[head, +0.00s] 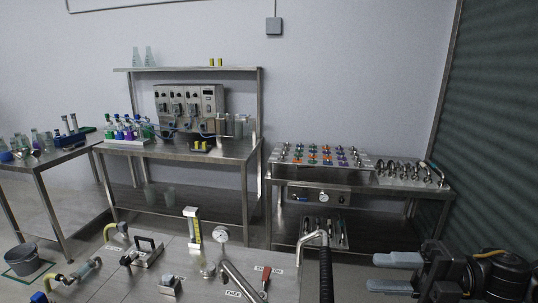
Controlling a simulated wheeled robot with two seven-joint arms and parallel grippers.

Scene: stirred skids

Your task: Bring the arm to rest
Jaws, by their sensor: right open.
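My right gripper (373,272) is at the lower right, in front of the steel table at the back right. Its two grey-blue fingers point left and are apart. Nothing shows between them. The dark wrist behind it runs to the right edge of the picture. My left gripper is not in view.
A bent metal tube with a black ribbed sleeve (326,275) stands left of my gripper. A right-hand table (432,187) carries coloured caps and fittings.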

